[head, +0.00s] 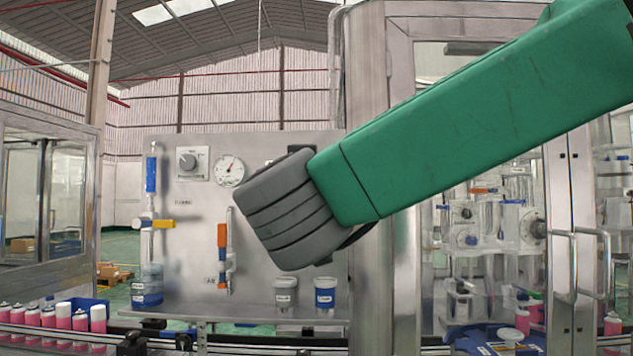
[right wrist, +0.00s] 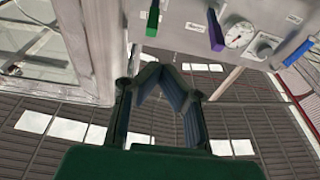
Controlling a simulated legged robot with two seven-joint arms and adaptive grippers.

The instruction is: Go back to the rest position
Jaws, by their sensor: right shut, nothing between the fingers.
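My right arm (head: 440,120) crosses the head view from the upper right, its grey ribbed joint (head: 290,210) in front of the steel panel (head: 190,250). The right gripper is hidden behind the arm in the head view. In the right wrist view my right gripper (right wrist: 165,75) is shut and empty, its dark fingers leaning together. It is in the air, with the panel, seen tilted, beyond it. My left gripper is in neither view.
Pink cans (head: 64,318) stand at the lower left. A glass-doored machine (head: 400,60) stands at the right, partly behind my arm.

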